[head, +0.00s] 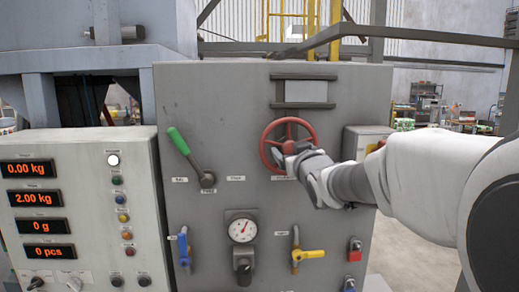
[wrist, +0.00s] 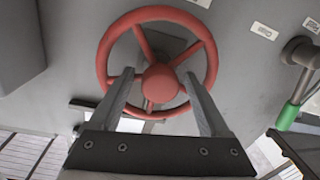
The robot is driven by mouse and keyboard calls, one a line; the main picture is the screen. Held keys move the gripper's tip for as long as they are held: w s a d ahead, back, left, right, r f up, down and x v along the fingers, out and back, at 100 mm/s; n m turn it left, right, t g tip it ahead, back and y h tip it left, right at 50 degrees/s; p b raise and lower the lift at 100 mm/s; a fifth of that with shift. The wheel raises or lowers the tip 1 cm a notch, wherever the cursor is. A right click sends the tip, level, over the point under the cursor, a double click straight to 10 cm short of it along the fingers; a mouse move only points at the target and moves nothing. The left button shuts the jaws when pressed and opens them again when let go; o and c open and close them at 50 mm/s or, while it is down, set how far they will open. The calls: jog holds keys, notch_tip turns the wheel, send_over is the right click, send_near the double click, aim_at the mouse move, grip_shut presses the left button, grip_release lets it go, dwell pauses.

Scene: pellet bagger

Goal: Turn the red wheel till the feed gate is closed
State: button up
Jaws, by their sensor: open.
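The red wheel (head: 288,143) is mounted on the upper right of the grey panel in the head view. It fills the upper middle of the wrist view (wrist: 211,60), with spokes and a round hub. My gripper (wrist: 158,88) is open, its two fingers pointing at the wheel on either side of the hub; I cannot tell whether they touch it. In the head view my gripper (head: 290,157) is at the wheel's lower right and hides part of the rim. A grey framed plate (head: 306,92) sits above the wheel; I cannot tell whether it is the feed gate.
A green-handled lever (head: 180,141) is left of the wheel. Below are a round gauge (head: 242,230), a blue valve handle (head: 184,250) and a yellow one (head: 308,254). A display console (head: 80,200) stands at left. A metal rail (head: 370,28) runs above the panel.

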jog(key=shift+c, duration=0.2)
grip_shut()
jog(key=shift+f+b, duration=0.1)
jog(key=shift+b, duration=0.25)
